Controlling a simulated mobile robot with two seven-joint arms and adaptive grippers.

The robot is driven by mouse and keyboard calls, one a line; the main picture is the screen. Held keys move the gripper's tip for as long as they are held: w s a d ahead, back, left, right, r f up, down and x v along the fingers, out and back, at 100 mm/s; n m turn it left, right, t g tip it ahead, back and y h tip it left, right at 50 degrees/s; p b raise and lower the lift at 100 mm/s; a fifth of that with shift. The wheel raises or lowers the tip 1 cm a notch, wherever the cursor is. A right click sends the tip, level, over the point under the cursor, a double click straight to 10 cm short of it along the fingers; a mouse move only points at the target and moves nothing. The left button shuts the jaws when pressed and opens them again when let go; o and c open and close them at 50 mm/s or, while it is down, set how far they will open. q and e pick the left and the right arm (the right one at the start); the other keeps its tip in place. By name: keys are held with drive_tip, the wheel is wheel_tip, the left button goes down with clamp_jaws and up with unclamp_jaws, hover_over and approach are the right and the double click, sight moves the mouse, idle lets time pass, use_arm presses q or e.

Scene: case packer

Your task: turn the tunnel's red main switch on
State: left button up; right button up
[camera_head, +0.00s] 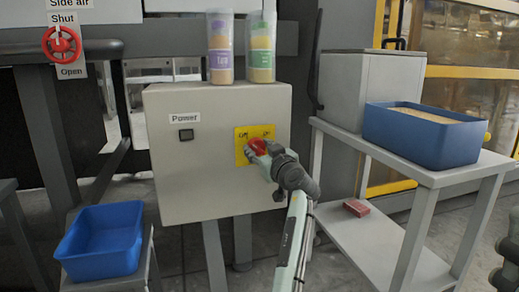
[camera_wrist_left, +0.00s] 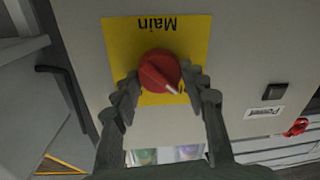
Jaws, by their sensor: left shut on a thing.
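The red main switch (camera_wrist_left: 158,73) is a round red knob on a yellow plate marked "Main" (camera_wrist_left: 116,40). In the wrist view its white mark points to the lower right. My left gripper (camera_head: 258,150) is shut on the knob. The wrist view shows its two fingers (camera_wrist_left: 165,92) on either side of the knob.
A "Power" label sits above a black button (camera_head: 186,135) on the cabinet. Two containers (camera_head: 220,48) (camera_head: 261,48) stand on top. A red side-air valve (camera_head: 62,45) is at left. A blue bin (camera_head: 102,242) is lower left; a filled blue bin (camera_head: 415,145) stands on the right-hand cart (camera_head: 350,245).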

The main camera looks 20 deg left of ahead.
use_arm(q)
drive_tip(key=shift+c, duration=1)
